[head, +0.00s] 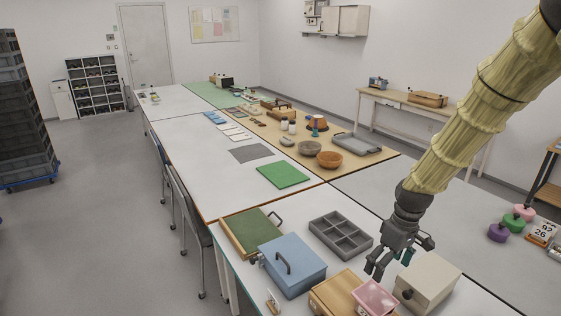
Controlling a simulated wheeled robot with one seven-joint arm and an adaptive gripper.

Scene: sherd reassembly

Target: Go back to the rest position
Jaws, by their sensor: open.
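My gripper (388,262) hangs at the end of my arm at the lower right in the head view. Its dark fingers are spread and hold nothing that I can see. It is above the near table, between the pink box (375,297) and the cream box (427,284). I cannot tell whether a finger touches either box. My arm comes down from the upper right corner in a yellowish sleeve. No sherds can be made out for certain at this distance.
A grey compartment tray (341,235), a blue lidded box (291,265), a green-topped tray (250,233) and a wooden box (338,293) crowd the near table. A green mat (283,175) and bowls lie farther back. The grey tabletop (400,178) at right is mostly clear.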

